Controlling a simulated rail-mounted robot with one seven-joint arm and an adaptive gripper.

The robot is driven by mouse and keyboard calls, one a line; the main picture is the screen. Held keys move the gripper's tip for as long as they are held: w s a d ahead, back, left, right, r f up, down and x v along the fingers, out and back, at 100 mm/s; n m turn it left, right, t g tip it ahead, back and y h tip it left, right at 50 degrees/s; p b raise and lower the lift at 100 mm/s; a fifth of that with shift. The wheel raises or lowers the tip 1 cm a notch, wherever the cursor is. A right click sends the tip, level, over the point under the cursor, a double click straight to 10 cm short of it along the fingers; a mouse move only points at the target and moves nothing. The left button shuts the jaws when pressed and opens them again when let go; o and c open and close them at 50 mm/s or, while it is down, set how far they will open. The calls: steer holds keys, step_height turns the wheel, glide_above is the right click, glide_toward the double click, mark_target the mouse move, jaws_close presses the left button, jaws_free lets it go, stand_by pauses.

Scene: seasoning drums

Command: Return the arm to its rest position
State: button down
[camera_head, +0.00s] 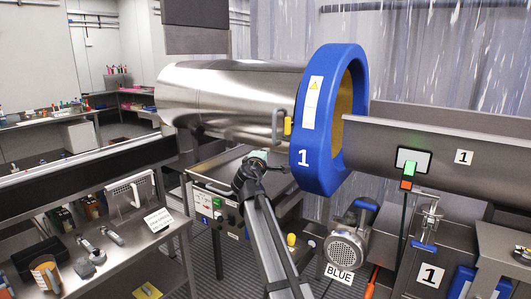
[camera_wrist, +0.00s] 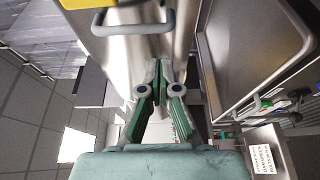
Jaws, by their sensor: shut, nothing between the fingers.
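My arm reaches up from the bottom of the head view to my gripper (camera_head: 257,158), in front of the steel drum (camera_head: 225,95). The gripper is small and partly hidden by my wrist there. In the wrist view my gripper (camera_wrist: 159,78) has its green fingers together with nothing between them. The drum (camera_wrist: 185,32) fills the area beyond the fingertips. A grey handle (camera_wrist: 133,25) on the drum lies just beyond the fingertips; it also shows in the head view (camera_head: 275,128). The fingers look apart from it, though the exact gap is hard to tell.
A blue ring marked 1 (camera_head: 312,165) stands right of my gripper. A control box (camera_head: 213,205) is below left. A motor (camera_head: 345,248) is lower right. A side bench (camera_head: 95,275) with tools is at left. Some open floor shows between bench and machine.

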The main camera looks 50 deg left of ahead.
steer(key=w+d+f+m+g+h, duration=0.1)
steer(key=d+f+m+g+h, duration=0.15)
steer(key=d+f, duration=0.65)
steer(key=w+d+f+m+g+h, duration=0.1)
steer(key=d+f+m+h, duration=0.3)
steer(key=f, duration=0.9)
steer(key=w+d+f+m+g+h, duration=0.1)
steer(key=d+f+m, duration=0.1)
steer(key=d+f, duration=0.7)
steer(key=s+d+f+m+g+h, duration=0.2)
steer(key=d+f+m+g+h, duration=0.25)
steer(key=d+f, duration=2)
steer(key=s+d+f+m+g, duration=0.3)
steer(key=s+d+f, duration=0.35)
steer(key=d, duration=0.45)
steer(key=s+d+f+m+g, duration=0.25)
steer(key=s+d+f, duration=0.45)
steer(key=d, duration=0.4)
steer(key=s+d+f+m+g, duration=0.3)
steer(key=s+d+f, duration=0.1)
steer(key=s+d, duration=0.6)
steer(key=s+d+f+m+g+y, duration=0.1)
steer(key=s+d+f+m+g, duration=0.2)
steer(key=s+d, duration=0.6)
steer(key=s+f+g, duration=0.1)
steer(key=s, duration=0.4)
steer(key=shift+s+d+y, duration=0.25)
steer(key=shift+d+y, duration=0.05)
steer(key=shift+d, duration=0.1)
